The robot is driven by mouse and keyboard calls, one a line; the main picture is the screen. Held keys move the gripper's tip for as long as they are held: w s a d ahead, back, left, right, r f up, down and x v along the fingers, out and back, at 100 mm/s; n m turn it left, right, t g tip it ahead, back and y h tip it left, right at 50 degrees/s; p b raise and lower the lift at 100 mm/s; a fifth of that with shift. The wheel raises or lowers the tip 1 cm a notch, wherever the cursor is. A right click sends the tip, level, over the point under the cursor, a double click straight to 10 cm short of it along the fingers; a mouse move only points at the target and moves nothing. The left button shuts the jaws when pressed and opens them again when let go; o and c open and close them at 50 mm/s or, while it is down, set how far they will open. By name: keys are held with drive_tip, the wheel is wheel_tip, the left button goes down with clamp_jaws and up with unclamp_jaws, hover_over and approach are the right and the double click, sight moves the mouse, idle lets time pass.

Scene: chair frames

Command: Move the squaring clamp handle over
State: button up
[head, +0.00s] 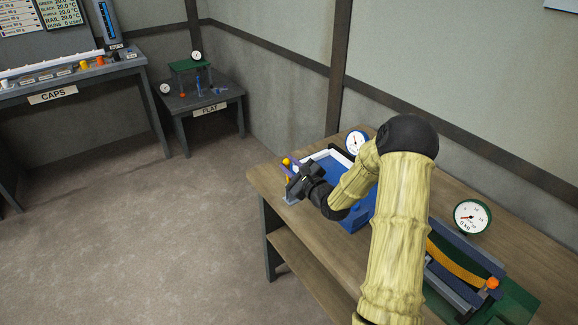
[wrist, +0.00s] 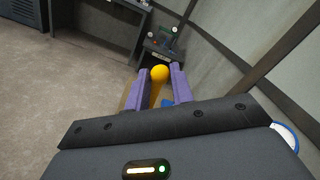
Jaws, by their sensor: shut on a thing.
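The squaring clamp handle is a yellow lever with a round knob (head: 286,161) at the left end of the blue fixture on the wooden bench. In the wrist view the yellow knob (wrist: 159,73) shows between the two purple fingers. My gripper (head: 290,168) is at the handle, shut on it just below the knob; the gripper also fills the lower wrist view (wrist: 158,92). The blue fixture (head: 358,216) has a white frame (head: 336,156) along its top. My arm hides much of the fixture, and the handle's lower part is mostly hidden.
The wooden bench (head: 265,178) carries a dial gauge (head: 356,141) behind the fixture and a 0 kg dial (head: 472,217) to the right. An orange-knobbed green fixture (head: 493,283) stands at the bench's right end. FLAT and CAPS tables stand farther back. The floor left of the bench is clear.

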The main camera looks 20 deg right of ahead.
drive_tip(key=shift+d, duration=0.15)
drive_tip(key=shift+w+d+p, duration=0.2)
drive_tip(key=shift+d+p, duration=0.15)
drive_tip(key=shift+d, duration=0.2)
drive_tip(key=o, duration=0.9)
drive_tip(key=shift+c, duration=0.2)
drive_tip(key=b+v, duration=0.1)
drive_tip(key=v, duration=1.6)
drive_tip(key=shift+s, duration=0.2)
